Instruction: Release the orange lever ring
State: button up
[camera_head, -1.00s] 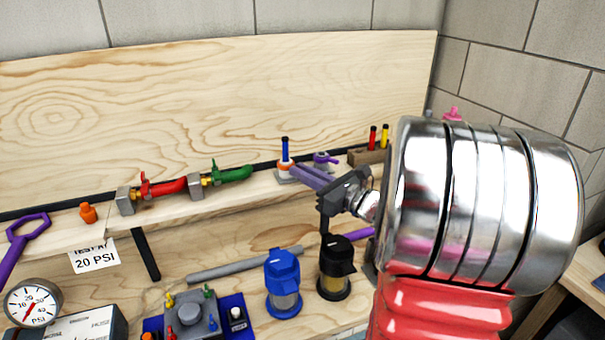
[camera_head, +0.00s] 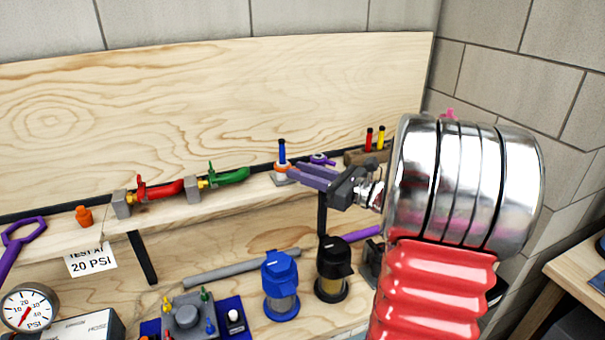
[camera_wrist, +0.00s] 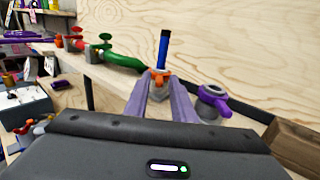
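The orange lever ring (camera_head: 282,167) sits on a small light base on the shelf, with an upright dark blue rod (camera_head: 282,150) standing out of it. It also shows in the wrist view (camera_wrist: 159,77), just beyond and between the fingertips. My gripper (camera_head: 295,172) has two purple fingers, spread apart with a visible gap. In the wrist view the fingertips (camera_wrist: 159,86) lie on either side of the ring's near end, and nothing is seen clamped between them. Part of the ring's base is hidden by the fingers.
A purple lever ring (camera_wrist: 214,99) stands close to the right of my fingers. A wooden block (camera_head: 362,157) with red and yellow pegs is farther right. Red (camera_head: 160,190) and green (camera_head: 228,176) valves lie to the left. The plywood backboard (camera_head: 200,110) rises behind.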

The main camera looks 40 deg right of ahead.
jog(key=shift+o, duration=0.4)
jog(key=v, duration=1.3)
jog(key=shift+s+d, duration=0.2)
jog(key=shift+s, duration=0.2)
jog(key=w+a+f+n+g+y, duration=0.15)
jog(key=a+n+g, duration=0.3)
jog(key=a, duration=0.45)
jog(key=a+f+n+g+y, duration=0.25)
jog(key=a+n, duration=0.25)
jog(key=a, duration=0.5)
jog(key=s+a+f+n+g+h, duration=0.1)
jog(key=s+a+n+h, duration=0.4)
jog(key=n, duration=0.6)
jog(key=s+a+f+n+g+h, duration=0.1)
jog(key=s+a+n+g+h, duration=0.2)
jog(key=s+a+n+h, duration=0.2)
jog(key=a+n, duration=0.3)
jog(key=n, duration=0.3)
